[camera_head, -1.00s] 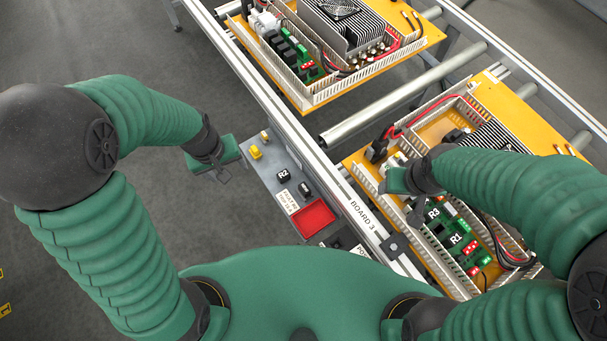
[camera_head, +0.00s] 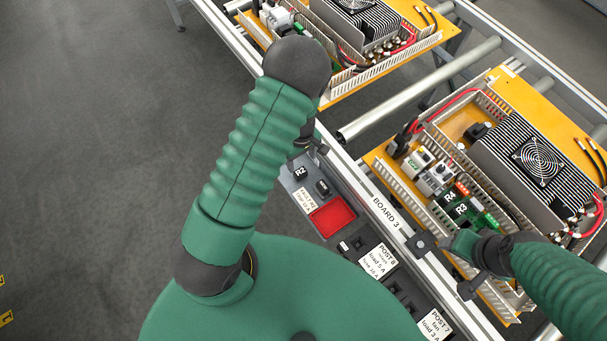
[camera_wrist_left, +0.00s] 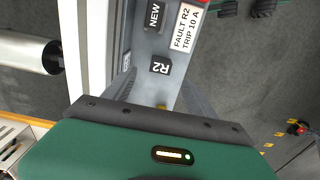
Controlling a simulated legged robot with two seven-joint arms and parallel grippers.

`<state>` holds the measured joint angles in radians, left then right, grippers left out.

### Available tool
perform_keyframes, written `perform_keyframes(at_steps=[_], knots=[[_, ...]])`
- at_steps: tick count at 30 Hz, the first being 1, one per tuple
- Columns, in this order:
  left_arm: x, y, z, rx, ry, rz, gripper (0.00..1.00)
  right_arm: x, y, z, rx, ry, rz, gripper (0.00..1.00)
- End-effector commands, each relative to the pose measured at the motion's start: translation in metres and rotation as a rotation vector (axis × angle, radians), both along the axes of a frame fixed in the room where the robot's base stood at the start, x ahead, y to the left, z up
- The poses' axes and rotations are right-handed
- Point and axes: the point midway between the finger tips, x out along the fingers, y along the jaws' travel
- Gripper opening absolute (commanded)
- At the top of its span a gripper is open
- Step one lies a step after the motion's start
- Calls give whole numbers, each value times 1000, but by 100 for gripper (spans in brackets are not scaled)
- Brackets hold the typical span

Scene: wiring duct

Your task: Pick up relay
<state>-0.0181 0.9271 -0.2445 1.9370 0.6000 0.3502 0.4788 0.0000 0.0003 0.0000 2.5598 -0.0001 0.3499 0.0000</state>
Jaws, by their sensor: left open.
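A black relay marked R2 (camera_head: 300,173) sits on the grey shelf (camera_head: 290,186) beside the rail. A second dark relay (camera_head: 323,187) is beside it; the left wrist view shows "NEW" (camera_wrist_left: 154,14) there. R2 also shows in the left wrist view (camera_wrist_left: 160,65), ahead of the fingers. My left gripper (camera_head: 312,150) is open just behind R2, mostly hidden by my left arm; its fingers spread either side in the wrist view (camera_wrist_left: 158,88). Relays R4 (camera_head: 450,196) and R3 (camera_head: 461,209) are on the near board. My right gripper (camera_head: 466,268) is over that board's near edge; its jaws are unclear.
A red tray (camera_head: 332,216) is next to the relays on the shelf. A "FAULT R2 TRIP 10 A" label (camera_wrist_left: 186,28) lies beside R2. The metal rail (camera_head: 365,202) and roller (camera_head: 415,92) border the shelf. Dark floor (camera_head: 90,130) is open at left.

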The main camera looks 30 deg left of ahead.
Motion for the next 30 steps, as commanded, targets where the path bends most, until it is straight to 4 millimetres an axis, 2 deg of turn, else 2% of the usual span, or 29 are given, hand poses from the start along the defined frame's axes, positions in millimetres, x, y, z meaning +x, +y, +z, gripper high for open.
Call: perform_keyframes(at_steps=[1, 3, 10, 15, 18, 24, 30], knots=[[-1, 1, -14, 0, 3, 1, 65, 0, 0, -2, 0, 0, 0, 61], [-1, 1, -28, -1, 1, 2, 65, 0, 0, -3, 0, 0, 0, 61], [-1, 1, -54, -1, 0, 0, 65, 0, 0, -3, 0, 0, 0, 61], [-1, 2, -86, -1, 0, -2, 65, 0, 0, -3, 0, 0, 0, 61], [0, 2, -94, 0, -1, -1, 65, 0, 0, -3, 0, 0, 0, 61], [0, 2, -94, 0, -2, -1, 65, 0, 0, -3, 0, 0, 0, 61], [0, 2, -94, 0, -2, -1, 39, 0, 0, -3, 0, 0, 0, 61]])
